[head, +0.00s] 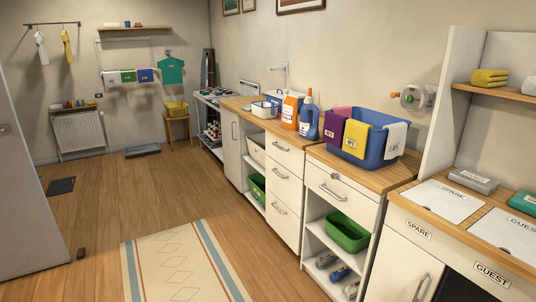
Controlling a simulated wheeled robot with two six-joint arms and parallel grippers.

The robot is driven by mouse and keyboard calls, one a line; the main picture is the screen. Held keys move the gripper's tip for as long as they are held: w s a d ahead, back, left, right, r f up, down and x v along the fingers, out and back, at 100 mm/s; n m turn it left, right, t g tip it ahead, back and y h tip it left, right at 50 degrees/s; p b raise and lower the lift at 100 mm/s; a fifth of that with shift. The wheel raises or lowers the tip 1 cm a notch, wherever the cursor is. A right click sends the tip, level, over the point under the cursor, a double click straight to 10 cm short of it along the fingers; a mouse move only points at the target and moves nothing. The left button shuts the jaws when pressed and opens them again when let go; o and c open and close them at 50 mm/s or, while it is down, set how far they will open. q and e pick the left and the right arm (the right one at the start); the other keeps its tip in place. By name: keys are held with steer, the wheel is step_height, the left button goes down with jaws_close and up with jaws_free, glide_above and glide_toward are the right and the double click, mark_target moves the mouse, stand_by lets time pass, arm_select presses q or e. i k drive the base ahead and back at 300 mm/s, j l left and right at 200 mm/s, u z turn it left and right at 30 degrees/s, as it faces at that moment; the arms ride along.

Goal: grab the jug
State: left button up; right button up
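A blue jug-like bottle (309,120) with a pale label stands upright on the wooden counter, behind the blue laundry tub. An orange and white container (291,109) stands upright just left of it. I cannot tell for sure which of the two is the jug. Nothing holds either one. Neither of my grippers is in view.
A blue tub (378,145) with purple, yellow and white cloths over its rim stands on the counter (340,165) right of the bottles. White boxes (262,109) stand to the left. A striped rug (180,268) lies on the open wooden floor. A door (28,190) stands at left.

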mark_target(309, 131)
steer(key=i+z, duration=0.1)
steer(key=i, duration=0.85)
steer(key=i+j+z, duration=0.1)
steer(key=i, duration=0.8)
steer(key=j, duration=0.1)
